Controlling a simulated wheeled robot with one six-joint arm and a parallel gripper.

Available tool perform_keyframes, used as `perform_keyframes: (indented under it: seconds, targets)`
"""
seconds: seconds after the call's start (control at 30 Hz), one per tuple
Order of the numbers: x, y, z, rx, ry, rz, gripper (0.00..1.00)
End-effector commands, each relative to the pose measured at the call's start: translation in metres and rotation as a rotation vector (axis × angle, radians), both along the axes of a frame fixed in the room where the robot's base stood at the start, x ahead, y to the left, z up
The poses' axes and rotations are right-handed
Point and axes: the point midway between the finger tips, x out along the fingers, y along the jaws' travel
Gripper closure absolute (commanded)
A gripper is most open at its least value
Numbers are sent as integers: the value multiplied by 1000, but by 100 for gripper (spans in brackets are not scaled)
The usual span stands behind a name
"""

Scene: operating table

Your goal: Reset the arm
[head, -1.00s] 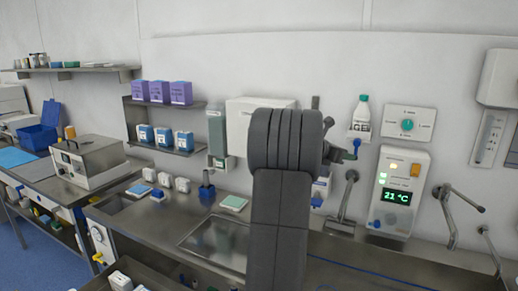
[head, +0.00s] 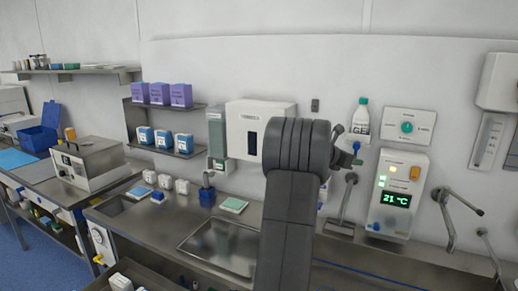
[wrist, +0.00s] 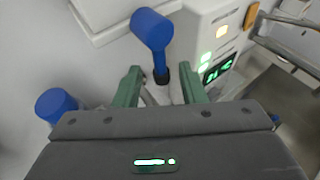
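My gripper (wrist: 161,84) shows in the wrist view with its two green fingers spread apart. Nothing is held between them. In the head view my dark grey arm (head: 290,205) rises from the bottom, right of centre, and hides most of my gripper.
A steel counter with a sink (head: 218,243) lies before the wall. A white dispenser (head: 255,130), a gel bottle (head: 361,116) and a control box reading 21 °C (head: 398,190) are on the wall. A metal lever (head: 458,205) juts out at right.

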Motion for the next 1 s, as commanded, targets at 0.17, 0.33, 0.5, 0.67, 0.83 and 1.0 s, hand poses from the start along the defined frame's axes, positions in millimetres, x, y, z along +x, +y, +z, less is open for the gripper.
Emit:
perform_keyframes:
  seconds: [0.17, 0.33, 0.5, 0.67, 0.83, 1.0]
  targets:
    - [6, -17, -10, -70, 33, 0, 63]
    - [3, -23, -8, -183, 88, -1, 63]
    - [1, -25, -5, -247, 119, 0, 63]
    - [1, -26, -3, -268, 129, 1, 63]
    - [1, -26, -3, -268, 129, 0, 63]
    - [0, -25, -2, -266, 128, 0, 63]
